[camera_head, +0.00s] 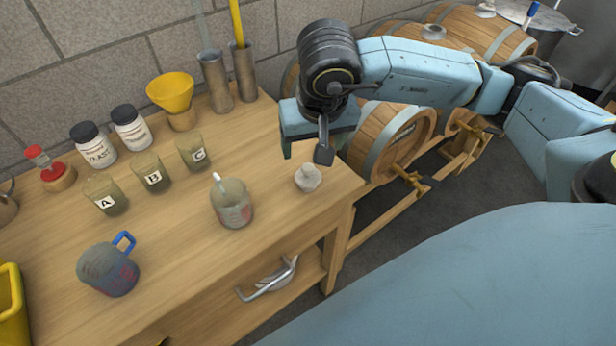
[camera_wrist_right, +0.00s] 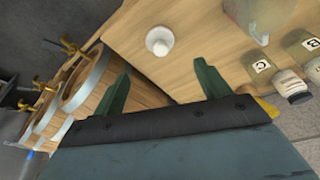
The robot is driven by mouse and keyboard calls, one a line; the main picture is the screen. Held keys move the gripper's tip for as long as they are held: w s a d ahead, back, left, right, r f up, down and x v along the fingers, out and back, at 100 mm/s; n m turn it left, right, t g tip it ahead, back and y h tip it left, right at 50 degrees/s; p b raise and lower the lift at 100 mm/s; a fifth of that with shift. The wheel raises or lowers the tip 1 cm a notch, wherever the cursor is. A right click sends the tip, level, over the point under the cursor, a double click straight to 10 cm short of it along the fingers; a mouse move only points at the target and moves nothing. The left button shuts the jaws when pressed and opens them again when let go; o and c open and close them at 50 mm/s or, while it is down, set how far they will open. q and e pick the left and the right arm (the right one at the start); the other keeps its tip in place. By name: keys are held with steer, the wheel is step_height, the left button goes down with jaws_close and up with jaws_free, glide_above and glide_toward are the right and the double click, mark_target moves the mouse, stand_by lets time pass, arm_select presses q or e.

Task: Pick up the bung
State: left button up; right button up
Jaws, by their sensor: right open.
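The bung (camera_head: 308,178) is a small whitish stopper standing on the wooden table (camera_head: 190,250) near its right end. In the right wrist view the bung (camera_wrist_right: 160,41) stands on the tabletop beyond the fingertips, roughly between their lines. My right gripper (camera_head: 305,152) is above the table's right end, just behind and above the bung. In the wrist view the right gripper (camera_wrist_right: 162,80) has its two green fingers wide apart with nothing between them. My left gripper is not in view.
A beaker (camera_head: 232,204) stands left of the bung, with cups A, B and C (camera_head: 194,152) further left. A blue-handled jug (camera_head: 108,268) is at the front left. A yellow funnel (camera_head: 171,92) and metal cylinders (camera_head: 215,82) stand behind. Barrels (camera_head: 390,142) lie beyond the table's right edge.

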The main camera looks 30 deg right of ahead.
mark_target(309, 169)
steer(key=b+x, duration=0.1)
steer(key=x, duration=1.2)
steer(key=shift+s+a, duration=0.1)
steer(key=shift+s, duration=0.1)
steer(key=c, duration=1)
